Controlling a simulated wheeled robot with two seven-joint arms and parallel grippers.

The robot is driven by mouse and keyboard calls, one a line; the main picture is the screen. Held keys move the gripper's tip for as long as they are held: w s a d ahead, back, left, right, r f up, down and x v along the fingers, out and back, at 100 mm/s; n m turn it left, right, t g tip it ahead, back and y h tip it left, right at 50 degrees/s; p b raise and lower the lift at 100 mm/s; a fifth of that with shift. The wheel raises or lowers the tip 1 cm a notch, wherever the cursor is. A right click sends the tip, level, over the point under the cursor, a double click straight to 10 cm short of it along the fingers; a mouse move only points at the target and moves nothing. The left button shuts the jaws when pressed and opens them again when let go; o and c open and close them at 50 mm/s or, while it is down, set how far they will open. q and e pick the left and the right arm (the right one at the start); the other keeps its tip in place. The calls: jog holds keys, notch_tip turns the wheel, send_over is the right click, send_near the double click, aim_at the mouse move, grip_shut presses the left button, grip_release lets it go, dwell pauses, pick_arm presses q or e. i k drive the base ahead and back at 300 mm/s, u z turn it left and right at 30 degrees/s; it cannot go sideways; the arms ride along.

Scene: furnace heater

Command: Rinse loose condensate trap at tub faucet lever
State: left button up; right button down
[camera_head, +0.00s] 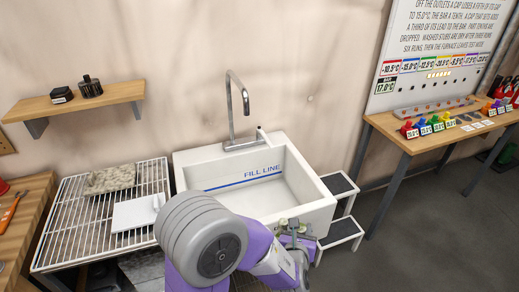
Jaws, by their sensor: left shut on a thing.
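The white tub (310,207) stands in the middle, with a blue FILL LINE mark on its inner wall. A grey gooseneck faucet (231,105) rises at its back, and a small upright lever (261,134) stands right of the faucet base. No water shows at the spout. My left gripper (293,236) is at the tub's front right rim, below and right of the lever and apart from it. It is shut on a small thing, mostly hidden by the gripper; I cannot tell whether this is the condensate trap. My right gripper is out of view.
A wire rack (72,227) left of the tub holds a speckled slab (110,179) and a white board (134,213). A wall shelf (75,105) holds two dark items. Black-topped steps (340,183) stand right of the tub. A workbench (415,143) with coloured caps is farther right.

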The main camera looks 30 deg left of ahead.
aim_at(258, 129)
jog(key=u, duration=0.5)
jog(key=i, duration=1.05)
jog(key=u, duration=0.7)
